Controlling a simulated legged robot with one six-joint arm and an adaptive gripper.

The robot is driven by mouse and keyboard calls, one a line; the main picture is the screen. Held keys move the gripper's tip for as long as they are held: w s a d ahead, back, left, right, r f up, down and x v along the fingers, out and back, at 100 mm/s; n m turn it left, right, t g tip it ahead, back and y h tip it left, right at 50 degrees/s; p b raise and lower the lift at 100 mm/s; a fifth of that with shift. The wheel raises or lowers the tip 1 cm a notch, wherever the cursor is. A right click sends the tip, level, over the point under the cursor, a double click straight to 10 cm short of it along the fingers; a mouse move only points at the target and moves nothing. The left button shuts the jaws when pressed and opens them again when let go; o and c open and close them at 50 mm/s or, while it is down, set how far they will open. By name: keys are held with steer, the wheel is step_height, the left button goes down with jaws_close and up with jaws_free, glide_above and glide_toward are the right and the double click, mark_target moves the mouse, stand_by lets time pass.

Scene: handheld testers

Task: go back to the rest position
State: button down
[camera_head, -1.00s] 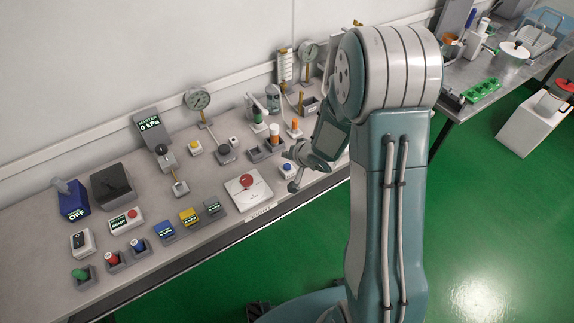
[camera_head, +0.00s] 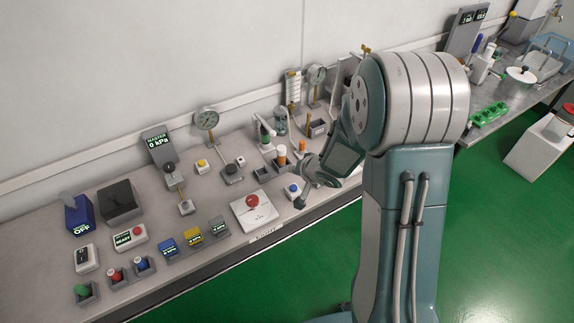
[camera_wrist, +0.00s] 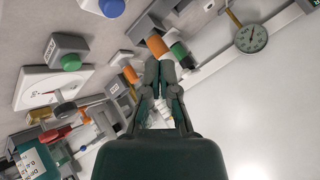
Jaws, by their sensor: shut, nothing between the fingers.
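My gripper (camera_head: 304,190) hangs over the front part of the bench, beside the small tester with the blue button (camera_head: 293,188). In the wrist view its two dark fingers (camera_wrist: 160,72) are together at the tips, with nothing between them. My arm blocks part of the bench behind it in the head view. I cannot tell the exact height of the fingers above the bench.
The bench (camera_head: 222,255) carries several handheld testers, a white panel with a red button (camera_head: 252,202) and a gauge (camera_head: 206,119). The gauge also shows in the wrist view (camera_wrist: 251,38). Green floor (camera_head: 270,285) lies clear in front. A side table (camera_head: 535,88) stands right.

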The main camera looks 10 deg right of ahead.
steer(key=s+d+r+n+h, duration=0.1)
steer(key=s+d+r+h, duration=0.2)
steer(key=r, duration=0.5)
steer(key=s+d+r+h, duration=0.25)
steer(key=s+r, duration=0.25)
steer(key=r, duration=0.4)
steer(key=s+a+r+n+g+y, duration=0.1)
steer(key=s+a+r, duration=0.1)
steer(key=s, duration=0.7)
steer(key=s+a+r+n+g, duration=0.1)
steer(key=s+a+r+n, duration=0.1)
steer(key=s, duration=0.8)
step_height(320, 180, up, 2)
steer(key=shift+a+r+g+y, duration=0.1)
steer(key=shift+a+g+y, duration=0.3)
steer(key=shift+a, duration=0.4)
